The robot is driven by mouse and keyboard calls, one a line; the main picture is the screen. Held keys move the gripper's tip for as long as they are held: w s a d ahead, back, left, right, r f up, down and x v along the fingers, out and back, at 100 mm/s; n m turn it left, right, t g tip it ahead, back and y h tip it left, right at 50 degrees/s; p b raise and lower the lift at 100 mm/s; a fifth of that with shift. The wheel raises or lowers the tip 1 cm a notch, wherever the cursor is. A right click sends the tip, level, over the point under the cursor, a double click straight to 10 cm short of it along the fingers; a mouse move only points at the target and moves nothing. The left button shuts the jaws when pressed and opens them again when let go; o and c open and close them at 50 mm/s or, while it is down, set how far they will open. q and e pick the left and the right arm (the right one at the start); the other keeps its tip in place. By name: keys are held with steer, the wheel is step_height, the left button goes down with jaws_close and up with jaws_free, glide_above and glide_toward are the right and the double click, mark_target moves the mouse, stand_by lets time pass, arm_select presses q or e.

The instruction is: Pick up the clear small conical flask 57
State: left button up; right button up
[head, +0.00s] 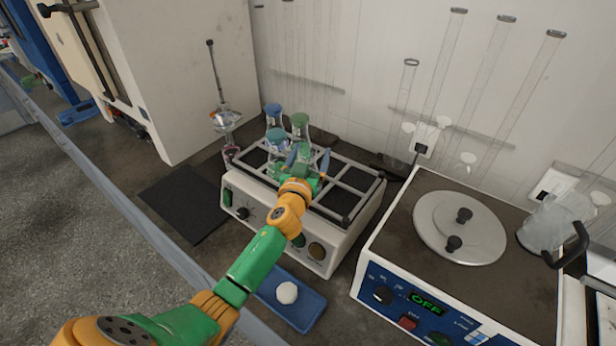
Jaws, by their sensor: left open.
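Clear conical flasks with coloured tops stand close together at the back left of the white shaker's rack (352,190). One has a blue top (273,110), one a green top (299,120), and a nearer one a blue-green top (276,138). No number is readable, so I cannot tell which is flask 57. My left gripper (308,162) is open above the rack, just right of and nearer than the flasks. Its fingers and wrist partly hide the glass behind them, and I cannot tell whether any glass is between the fingers. My right gripper is not in view.
A sieve shaker or hotplate-like unit with a round metal lid (460,228) and an "OFF" display stands at the right. A blue tray (297,315) with a white item lies in front. A dark mat (185,203) lies left.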

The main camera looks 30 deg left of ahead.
arm_select(q)
steer(key=shift+s+d+r, duration=0.1)
steer(key=shift+s+r, duration=0.1)
steer(key=shift+s, duration=0.1)
steer(key=c, duration=0.5)
jaws_close()
steer(key=shift+r, duration=0.1)
steer(key=shift+w+r, duration=0.15)
steer(key=shift+r, duration=0.4)
step_height(320, 180, up, 2)
steer(key=shift+r+p, duration=0.1)
steer(key=shift+p, duration=0.4)
steer(key=s+r, duration=0.1)
steer(key=s+r+p, duration=0.1)
steer(key=s+r, duration=0.2)
steer(key=r, duration=0.1)
steer(key=shift+s+d, duration=0.3)
steer(key=s+d+r+p, duration=0.1)
steer(key=s+r+p, duration=0.4)
steer(key=s+r, duration=0.4)
steer(key=shift+s+d+r, duration=0.2)
steer(key=shift+d+r, duration=0.05)
